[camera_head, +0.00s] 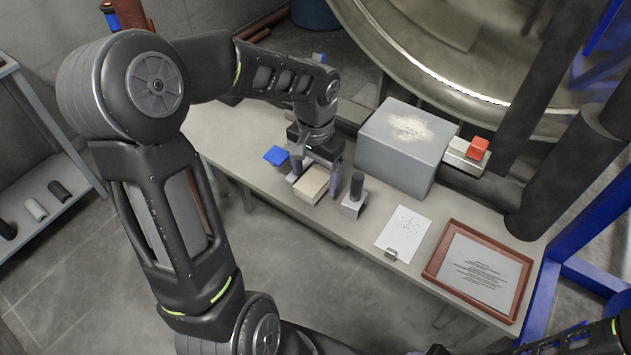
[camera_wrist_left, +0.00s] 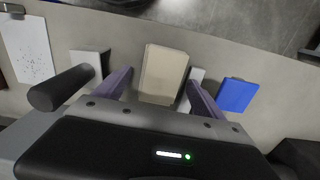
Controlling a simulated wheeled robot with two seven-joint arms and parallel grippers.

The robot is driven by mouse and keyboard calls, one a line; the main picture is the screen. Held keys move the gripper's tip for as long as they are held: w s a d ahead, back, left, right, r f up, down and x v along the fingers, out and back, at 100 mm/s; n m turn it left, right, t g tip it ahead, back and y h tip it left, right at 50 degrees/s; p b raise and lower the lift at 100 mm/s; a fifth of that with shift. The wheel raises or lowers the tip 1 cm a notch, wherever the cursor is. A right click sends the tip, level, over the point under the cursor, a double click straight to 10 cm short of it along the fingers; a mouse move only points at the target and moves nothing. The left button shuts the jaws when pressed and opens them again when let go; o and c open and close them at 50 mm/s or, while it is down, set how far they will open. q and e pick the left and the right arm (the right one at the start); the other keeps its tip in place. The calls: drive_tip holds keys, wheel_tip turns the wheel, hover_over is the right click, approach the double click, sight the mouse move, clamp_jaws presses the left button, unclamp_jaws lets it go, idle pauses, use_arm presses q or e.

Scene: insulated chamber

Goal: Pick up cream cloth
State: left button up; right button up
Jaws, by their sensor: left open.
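The cream cloth (camera_head: 311,184) is a folded, block-like beige piece lying on the grey table (camera_head: 221,127). It also shows in the left wrist view (camera_wrist_left: 163,75), between the two purple fingers. My left gripper (camera_head: 318,180) is open, pointing down over the cloth, with one finger on each side of it. A gap shows between the cloth and the fingers in the left wrist view (camera_wrist_left: 158,88). I cannot tell how far the fingertips are above the table. My right gripper cannot be made out; only dark arm parts show at the lower right.
A blue item (camera_head: 276,156) lies left of the cloth. A small block with a dark upright handle (camera_head: 356,187) stands close on the right. Farther right are a grey box (camera_head: 405,150), a clipped paper sheet (camera_head: 404,233) and a brown-framed tray (camera_head: 434,266).

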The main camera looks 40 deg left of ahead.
sight(316, 179)
use_arm(q)
drive_tip(key=shift+c, duration=0.2)
drive_tip(key=c, duration=1.4)
wheel_tip(316, 179, up, 10)
idle(0.6)
drive_tip(key=o, duration=0.8)
drive_tip(key=c, duration=0.7)
